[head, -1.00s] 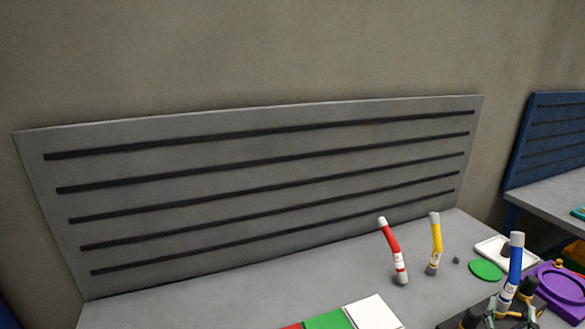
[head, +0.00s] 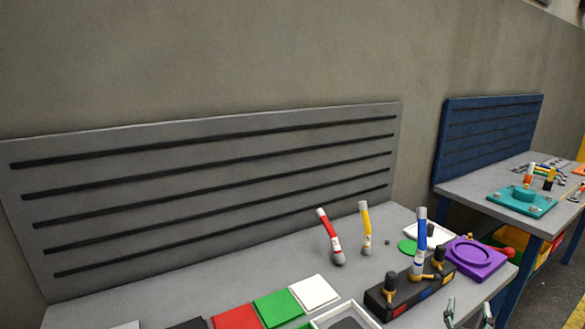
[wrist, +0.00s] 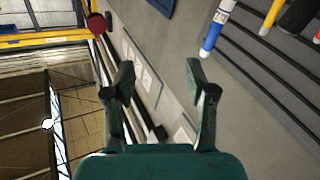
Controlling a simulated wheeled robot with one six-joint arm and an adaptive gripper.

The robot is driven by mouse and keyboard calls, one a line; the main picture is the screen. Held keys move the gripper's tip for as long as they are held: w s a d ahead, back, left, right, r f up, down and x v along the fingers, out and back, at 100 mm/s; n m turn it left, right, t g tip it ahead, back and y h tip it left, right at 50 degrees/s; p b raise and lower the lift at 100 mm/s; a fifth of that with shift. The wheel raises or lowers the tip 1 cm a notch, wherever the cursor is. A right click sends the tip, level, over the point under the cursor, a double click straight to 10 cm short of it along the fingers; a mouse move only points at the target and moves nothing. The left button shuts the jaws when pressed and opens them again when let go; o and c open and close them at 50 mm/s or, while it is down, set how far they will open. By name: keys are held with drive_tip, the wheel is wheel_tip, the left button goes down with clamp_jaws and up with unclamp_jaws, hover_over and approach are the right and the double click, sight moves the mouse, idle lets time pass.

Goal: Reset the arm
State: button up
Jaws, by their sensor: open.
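My gripper (head: 468,315) shows at the bottom edge of the head view, in front of the grey table. In the wrist view my gripper (wrist: 158,82) is open, its two dark fingers apart with nothing between them. A blue-and-white boom tube (head: 419,245) stands upright in a black block (head: 400,297) on the table.
Coloured squares, with a green one (head: 278,307) and a white one (head: 314,292), lie at the table's front. A purple fixture (head: 475,258), a white tray (head: 433,233) and a green disc (head: 406,246) are at the right. A second table (head: 470,190) stands beyond, with a teal fixture (head: 520,204).

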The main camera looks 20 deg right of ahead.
drive_tip(key=s+a+f+n+t+y, duration=0.2)
drive_tip(key=a+f+n+y, duration=0.15)
drive_tip(key=a+f, duration=0.55)
drive_tip(key=s+a+f+n+t+y, duration=0.25)
drive_tip(key=a+f+y, duration=0.2)
drive_tip(key=a, duration=0.75)
drive_tip(key=s+a+n+y, duration=0.1)
drive_tip(key=s+a+y, duration=0.3)
drive_tip(key=s+a, duration=0.3)
drive_tip(key=s+a+f+n+y, duration=0.1)
drive_tip(key=s+a+y, duration=0.2)
drive_tip(key=s+a, duration=0.4)
drive_tip(key=s, duration=0.6)
drive_tip(key=shift+y, duration=0.4)
